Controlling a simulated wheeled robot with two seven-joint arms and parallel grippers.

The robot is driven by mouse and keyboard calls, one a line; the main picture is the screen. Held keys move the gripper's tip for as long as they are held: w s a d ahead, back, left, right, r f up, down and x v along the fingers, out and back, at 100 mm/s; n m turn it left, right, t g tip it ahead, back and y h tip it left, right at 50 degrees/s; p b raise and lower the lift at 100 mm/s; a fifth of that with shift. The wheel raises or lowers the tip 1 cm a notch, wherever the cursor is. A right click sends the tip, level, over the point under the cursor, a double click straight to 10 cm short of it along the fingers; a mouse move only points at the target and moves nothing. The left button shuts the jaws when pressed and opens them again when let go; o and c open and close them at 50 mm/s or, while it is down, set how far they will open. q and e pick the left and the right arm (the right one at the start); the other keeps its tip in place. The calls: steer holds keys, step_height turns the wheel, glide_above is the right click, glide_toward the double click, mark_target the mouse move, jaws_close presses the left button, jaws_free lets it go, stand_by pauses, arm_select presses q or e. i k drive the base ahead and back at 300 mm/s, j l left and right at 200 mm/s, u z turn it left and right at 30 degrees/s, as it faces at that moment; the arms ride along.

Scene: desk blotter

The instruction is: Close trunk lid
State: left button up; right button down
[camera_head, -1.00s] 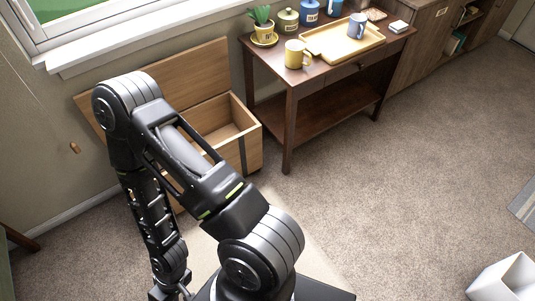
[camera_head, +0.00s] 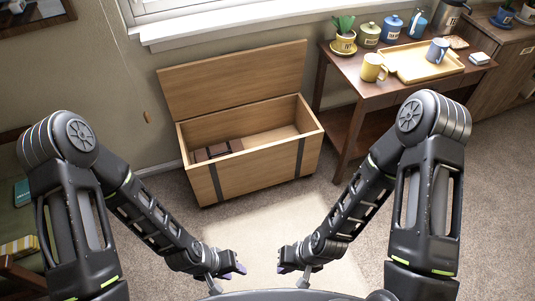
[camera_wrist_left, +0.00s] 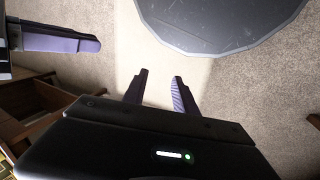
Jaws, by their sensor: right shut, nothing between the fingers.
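The wooden trunk (camera_head: 255,175) stands on the carpet against the wall in the head view, with dark vertical straps on its front. Its lid (camera_head: 235,80) is raised, leaning back towards the wall. Brown items (camera_head: 218,150) lie inside at the left. My left gripper (camera_head: 238,269) is in front of the trunk, low and apart from it. Its two fingers stand apart with nothing between them in the left wrist view (camera_wrist_left: 160,77). My right gripper (camera_head: 283,268) faces it from the right, shut and empty, also clear of the trunk. Its dark purple finger shows in the left wrist view (camera_wrist_left: 62,40).
A dark wooden side table (camera_head: 350,95) stands close to the trunk's right, bearing a yellow mug (camera_head: 372,68), a tray (camera_head: 405,75), canisters and a potted plant. A window sill (camera_head: 230,28) runs above the lid. A pale rug (camera_head: 258,235) lies before the trunk.

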mark_target(224, 81)
steer(key=i+j, duration=0.35)
steer(key=i, duration=0.15)
steer(key=i+j+u, duration=0.1)
steer(key=i+j, duration=0.3)
steer(key=i, duration=0.15)
steer(key=i+j, duration=0.35)
steer(key=i, duration=0.15)
